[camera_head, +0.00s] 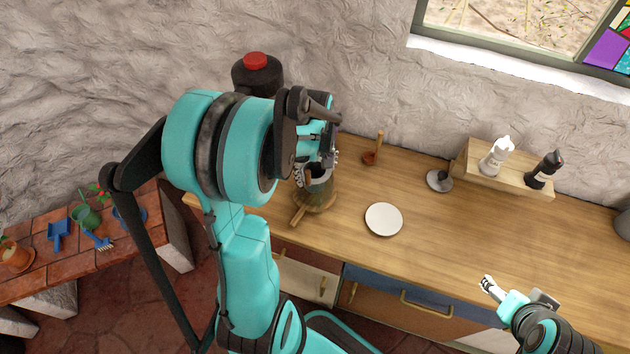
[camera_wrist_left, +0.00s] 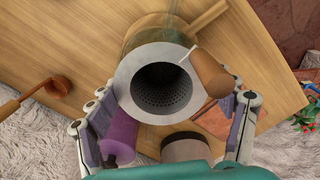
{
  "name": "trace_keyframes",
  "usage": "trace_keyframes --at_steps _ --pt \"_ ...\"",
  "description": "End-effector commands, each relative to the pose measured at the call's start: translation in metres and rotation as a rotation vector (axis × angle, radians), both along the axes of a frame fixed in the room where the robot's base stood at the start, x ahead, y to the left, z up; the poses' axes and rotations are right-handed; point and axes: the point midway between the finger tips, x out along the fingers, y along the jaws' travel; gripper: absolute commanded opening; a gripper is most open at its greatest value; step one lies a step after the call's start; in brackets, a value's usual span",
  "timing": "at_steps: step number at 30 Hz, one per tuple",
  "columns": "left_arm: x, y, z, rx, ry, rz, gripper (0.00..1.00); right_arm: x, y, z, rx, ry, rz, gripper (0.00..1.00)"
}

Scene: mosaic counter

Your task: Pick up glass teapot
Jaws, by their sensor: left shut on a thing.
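The glass teapot (camera_head: 318,198), with a grey rim and brown wooden parts, stands near the left end of the wooden counter. In the left wrist view I look down on the teapot's rim (camera_wrist_left: 128,78) and the dark perforated strainer inside it. My left gripper (camera_head: 316,176) is above and around its top; in the left wrist view the fingers (camera_wrist_left: 173,100) lie on either side of it. The left gripper is shut on the teapot. The exact finger contact is hidden.
A white plate (camera_head: 384,219) lies right of the teapot. A wooden scoop (camera_head: 371,157) and a small grey dish (camera_head: 439,181) stand farther back. A wooden shelf (camera_head: 505,178) holds white and black bottles.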

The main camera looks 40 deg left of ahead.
Motion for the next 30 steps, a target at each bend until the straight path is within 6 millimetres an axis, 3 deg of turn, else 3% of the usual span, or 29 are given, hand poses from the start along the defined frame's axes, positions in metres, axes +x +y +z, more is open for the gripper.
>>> trace_keyframes --at_steps 7,10,17,30 --pt "-0.001 -0.001 0.007 -0.001 0.000 0.000 0.18 0.000 0.000 0.003 0.000 0.000 0.000 0.72" --pt "-0.001 -0.001 0.017 -0.001 0.000 0.000 0.13 0.000 0.000 0.006 0.000 0.000 0.000 0.72" --pt "-0.001 0.000 0.043 -0.001 0.000 0.000 0.13 0.000 0.000 0.015 0.000 0.000 0.000 0.72" --pt "-0.021 -0.061 0.080 -0.001 0.000 -0.005 0.13 0.000 0.000 0.030 0.000 0.000 0.000 0.72"
